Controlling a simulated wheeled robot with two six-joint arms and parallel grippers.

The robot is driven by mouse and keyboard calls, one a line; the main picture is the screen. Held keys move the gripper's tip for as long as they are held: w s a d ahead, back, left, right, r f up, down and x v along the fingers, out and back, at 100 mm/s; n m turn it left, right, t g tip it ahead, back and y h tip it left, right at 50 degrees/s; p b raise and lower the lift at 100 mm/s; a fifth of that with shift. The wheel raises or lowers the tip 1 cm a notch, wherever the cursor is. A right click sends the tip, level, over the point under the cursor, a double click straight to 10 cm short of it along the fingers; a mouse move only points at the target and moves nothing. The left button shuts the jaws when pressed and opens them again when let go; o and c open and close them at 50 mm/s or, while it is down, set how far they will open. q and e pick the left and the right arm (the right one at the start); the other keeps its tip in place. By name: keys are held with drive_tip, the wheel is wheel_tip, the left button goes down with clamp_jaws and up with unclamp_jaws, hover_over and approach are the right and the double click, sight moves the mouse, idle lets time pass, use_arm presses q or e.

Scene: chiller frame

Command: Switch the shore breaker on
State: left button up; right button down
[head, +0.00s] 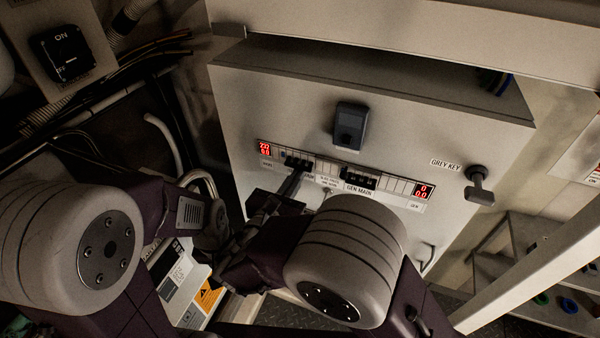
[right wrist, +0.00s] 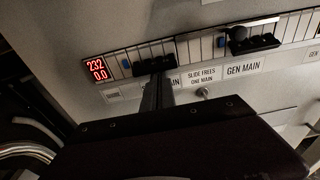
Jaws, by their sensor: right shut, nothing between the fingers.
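The shore main breaker (right wrist: 140,71) is a black block in the breaker row, just right of the red display (right wrist: 97,68) reading 232 over 0.0. It also shows in the head view (head: 291,161). My right gripper (right wrist: 158,84) is shut and empty, its fingertips at the lower edge of this breaker; I cannot tell whether they touch. In the head view the right gripper (head: 295,177) reaches up to the row from below. The fingers partly cover the breaker and its label, and its lever position is unclear.
The gen main breaker (right wrist: 262,43) sits to the right, with a "slide frees one main" label (right wrist: 201,76) between. A dark box (head: 349,126) sticks out above the row. A grey key (head: 479,184) is at right. A rotary switch (head: 62,53) is at upper left.

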sight(299, 164)
drive_tip(key=r+g+p, duration=0.1)
drive_tip(key=p, duration=0.1)
drive_tip(key=r+g+p, duration=0.1)
drive_tip(key=p, duration=0.2)
drive_tip(key=r+p, duration=0.1)
drive_tip(key=p, duration=0.1)
drive_tip(key=shift+s+a+r+g+y, duration=0.1)
drive_tip(key=shift+s+r+g+y, duration=0.05)
drive_tip(key=shift+s+g+y, duration=0.2)
drive_tip(key=shift+r+g+y+p, duration=0.35)
drive_tip(key=shift+g+p, duration=0.5)
drive_tip(key=shift+p, duration=0.85)
